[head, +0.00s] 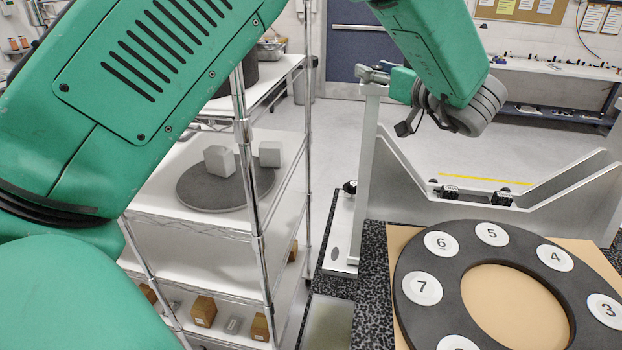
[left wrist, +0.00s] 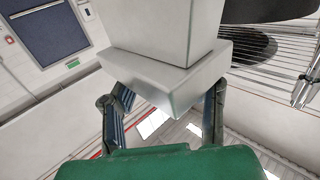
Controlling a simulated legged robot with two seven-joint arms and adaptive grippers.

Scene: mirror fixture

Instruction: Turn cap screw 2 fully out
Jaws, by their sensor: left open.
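My left gripper (head: 385,76) is at the top of the tall left post (head: 367,190) of the silver fixture (head: 455,207). In the left wrist view the fingers of my left gripper (left wrist: 164,100) stand apart, one on each side of a pale grey block-shaped part (left wrist: 165,82). I cannot tell whether they touch it. A dark ring (head: 412,258) with white number discs lies at the lower right; 3, 4, 5, 6 and 7 can be read. Number 2 does not show, and I cannot make out cap screw 2. My right gripper is not in view.
A wire shelf rack (head: 255,230) stands to the left, with a dark round plate (head: 200,192) and pale grey blocks (head: 219,161) on it. Wooden blocks (head: 204,312) sit lower down. The floor behind the fixture is open. A bench (head: 560,70) stands at the back right.

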